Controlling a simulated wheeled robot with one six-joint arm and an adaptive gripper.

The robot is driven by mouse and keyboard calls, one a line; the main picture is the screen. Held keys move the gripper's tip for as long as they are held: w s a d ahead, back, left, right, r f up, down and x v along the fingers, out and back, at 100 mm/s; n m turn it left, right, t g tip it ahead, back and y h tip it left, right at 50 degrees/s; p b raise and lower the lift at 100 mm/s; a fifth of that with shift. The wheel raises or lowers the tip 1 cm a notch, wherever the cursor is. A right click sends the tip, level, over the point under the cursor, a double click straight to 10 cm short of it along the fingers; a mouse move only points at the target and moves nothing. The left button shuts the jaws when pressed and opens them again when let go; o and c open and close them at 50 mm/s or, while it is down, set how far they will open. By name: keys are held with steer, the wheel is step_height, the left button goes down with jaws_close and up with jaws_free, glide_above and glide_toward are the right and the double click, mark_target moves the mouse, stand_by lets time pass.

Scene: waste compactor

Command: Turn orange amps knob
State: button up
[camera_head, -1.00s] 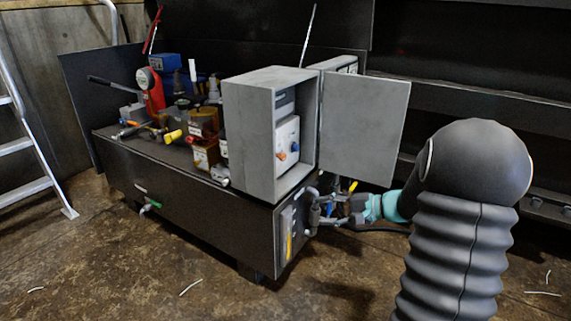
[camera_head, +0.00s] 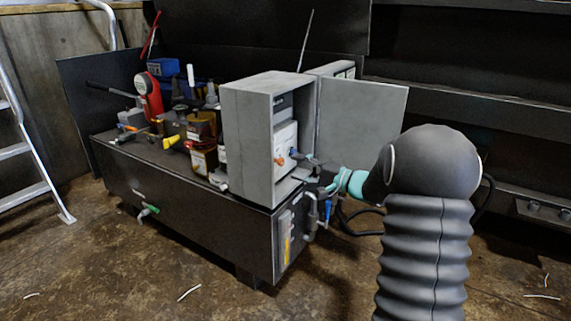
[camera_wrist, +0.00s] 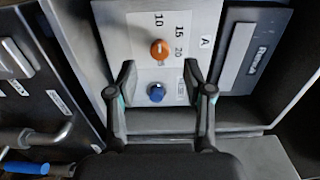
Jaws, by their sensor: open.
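The orange amps knob (camera_wrist: 160,49) sits on a white panel face with the numbers 10, 15, 20 and an "A" printed near it. A blue knob (camera_wrist: 156,93) lies below it in the wrist view. In the head view the orange knob (camera_head: 279,161) is on the panel inside the open grey box (camera_head: 247,138), left of the blue knob (camera_head: 293,152). My gripper (camera_wrist: 156,76) is open and empty. In the wrist view its fingers stand on either side of the blue knob, with the orange knob just beyond the fingertips. Contact with the panel cannot be told.
The box's grey door (camera_head: 362,125) stands open to the right, behind my arm. The box is on a dark cabinet (camera_head: 185,202) with pipes at its right end. A blue-handled lever (camera_wrist: 25,168) shows at the wrist view's lower left.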

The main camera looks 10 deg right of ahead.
mark_target(283, 163)
steer(key=shift+x, duration=2.6)
jaws_close()
